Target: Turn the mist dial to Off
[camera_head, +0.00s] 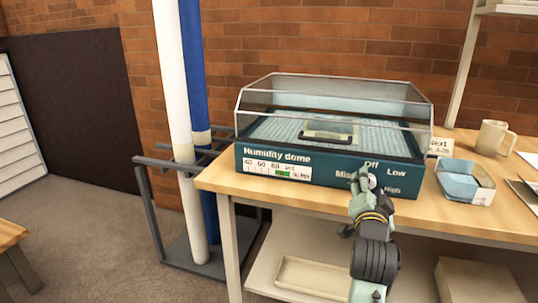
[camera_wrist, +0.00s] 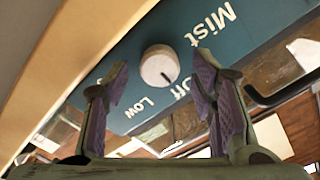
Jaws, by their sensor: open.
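The humidity dome (camera_head: 320,130) is a clear-lidded case with a dark teal front panel, standing on the table. The mist dial (camera_wrist: 160,66) is a small pale round knob on that panel. It is partly covered by my gripper in the head view (camera_head: 373,181). "Off", "Low" and "High" labels are printed around it. In the wrist view a dark line on the dial points roughly toward "Off", which a finger partly hides. My gripper (camera_head: 362,182) is open in front of the panel. In the wrist view the dial lies beyond the gap between the fingertips (camera_wrist: 158,80); contact cannot be told.
The wooden table (camera_head: 290,195) has a blue-lined tray (camera_head: 465,181), a mug (camera_head: 493,137) and a small card (camera_head: 441,147) right of the dome. White and blue rolls (camera_head: 177,120) stand in a grey rack at left. Shelf boxes lie below.

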